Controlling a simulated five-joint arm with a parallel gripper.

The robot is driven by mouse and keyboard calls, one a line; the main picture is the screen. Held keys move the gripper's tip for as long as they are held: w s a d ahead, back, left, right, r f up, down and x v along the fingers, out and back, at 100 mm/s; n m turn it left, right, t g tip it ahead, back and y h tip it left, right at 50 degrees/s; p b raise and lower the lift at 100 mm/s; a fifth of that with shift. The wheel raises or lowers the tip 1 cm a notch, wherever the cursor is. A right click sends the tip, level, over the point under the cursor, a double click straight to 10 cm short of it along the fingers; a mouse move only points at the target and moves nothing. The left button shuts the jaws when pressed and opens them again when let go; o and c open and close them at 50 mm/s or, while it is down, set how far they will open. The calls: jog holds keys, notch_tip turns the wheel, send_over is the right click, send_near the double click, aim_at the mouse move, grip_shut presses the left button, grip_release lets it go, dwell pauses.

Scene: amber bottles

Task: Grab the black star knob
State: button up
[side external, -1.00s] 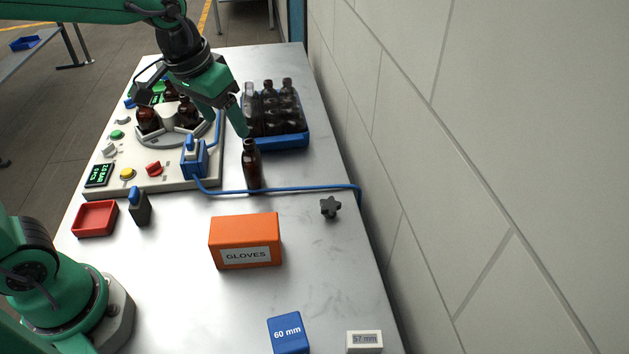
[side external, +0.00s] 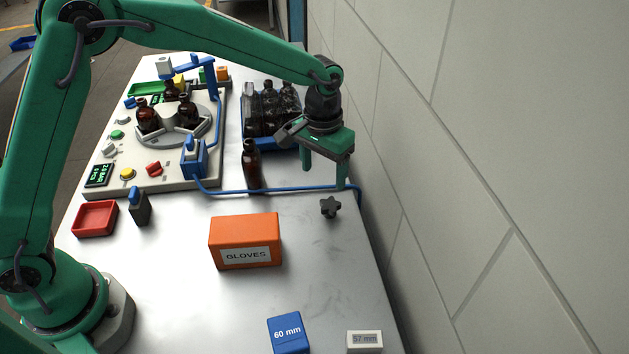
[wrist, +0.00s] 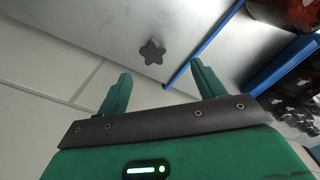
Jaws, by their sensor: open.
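The black star knob (side external: 330,207) lies on the table near its right edge, just in front of the blue hose. It also shows in the wrist view (wrist: 152,51), above and between my fingertips. My gripper (side external: 324,178) is open and empty, with its fingers pointing down. In the side view it hangs a little behind the knob and appears above the hose. In the wrist view my gripper (wrist: 160,72) has its two fingers apart, and neither touches the knob.
A blue hose (side external: 280,190) crosses the table behind the knob. An amber bottle (side external: 251,165) stands to the left, and a blue crate (side external: 268,143) of bottles is behind. An orange gloves box (side external: 245,241) is front left. The wall (side external: 480,150) is close on the right.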

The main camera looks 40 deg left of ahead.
aim_at(330, 203)
jog(key=shift+w+d+f, duration=0.2)
jog(key=shift+d+f, duration=0.15)
jog(key=shift+f, duration=0.25)
jog(key=shift+w+d+f, duration=0.15)
jog(key=shift+d+f, duration=0.2)
jog(key=shift+f, duration=4.1)
jog(key=c, duration=1.1)
jog(key=shift+r, duration=0.75)
jog(key=r, duration=0.3)
jog(key=shift+s+d+r, duration=0.1)
jog(key=shift+s+d, duration=0.2)
jog(key=shift+d, duration=0.05)
jog(key=s+d+r, duration=0.2)
jog(key=s, duration=0.1)
jog(key=s+d+r, duration=0.2)
jog(key=s, duration=0.1)
jog(key=s+d+r, duration=0.2)
jog(key=shift+s+d+r, duration=0.15)
jog(key=shift+s+d, duration=0.05)
jog(key=shift+s, duration=0.2)
